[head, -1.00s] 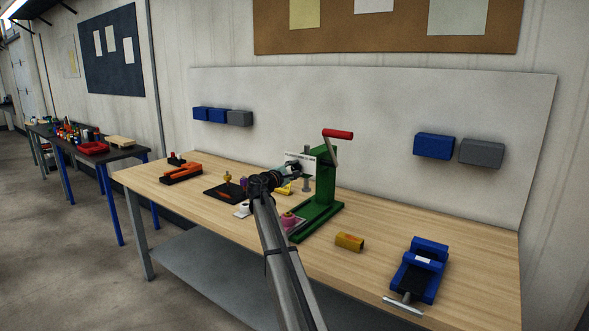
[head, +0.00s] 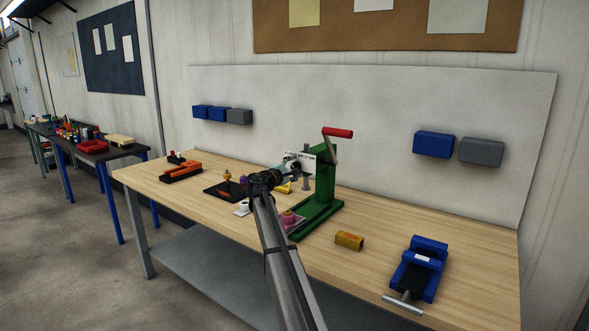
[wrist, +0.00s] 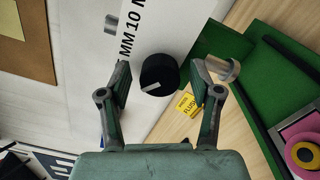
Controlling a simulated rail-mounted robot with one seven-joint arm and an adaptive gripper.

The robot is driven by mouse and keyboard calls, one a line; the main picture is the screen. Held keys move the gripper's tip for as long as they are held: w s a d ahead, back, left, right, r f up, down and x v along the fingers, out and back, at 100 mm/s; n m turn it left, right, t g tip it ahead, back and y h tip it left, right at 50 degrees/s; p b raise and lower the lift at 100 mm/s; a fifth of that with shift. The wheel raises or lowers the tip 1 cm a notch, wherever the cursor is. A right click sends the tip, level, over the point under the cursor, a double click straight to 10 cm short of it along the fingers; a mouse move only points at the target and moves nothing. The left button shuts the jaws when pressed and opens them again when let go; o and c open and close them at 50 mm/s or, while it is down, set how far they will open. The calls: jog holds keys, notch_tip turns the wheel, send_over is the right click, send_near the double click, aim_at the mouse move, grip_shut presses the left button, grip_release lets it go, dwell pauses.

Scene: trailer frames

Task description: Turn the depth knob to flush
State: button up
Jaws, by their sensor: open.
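The depth knob (wrist: 158,75) is a round black knob with a pale pointer bar, on a white scale plate (wrist: 165,32) printed "MM 10". The plate also shows in the head view (head: 309,158), on the green press (head: 322,182). My gripper (wrist: 161,78) is open, with one finger on each side of the knob. Gaps show between the fingers and the knob, and I cannot see any contact. In the head view my gripper (head: 291,168) is in front of the plate and hides the knob.
A grey metal post (wrist: 223,68) stands close to the right finger. Pink and yellow rolls (wrist: 304,153) sit by the press base. A yellow block (head: 349,240) and a blue vise (head: 420,268) are on the bench to the right, with bare wood between them.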

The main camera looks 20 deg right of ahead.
jog(key=v, duration=1.2)
jog(key=shift+d+r, duration=0.1)
jog(key=shift+r, duration=0.05)
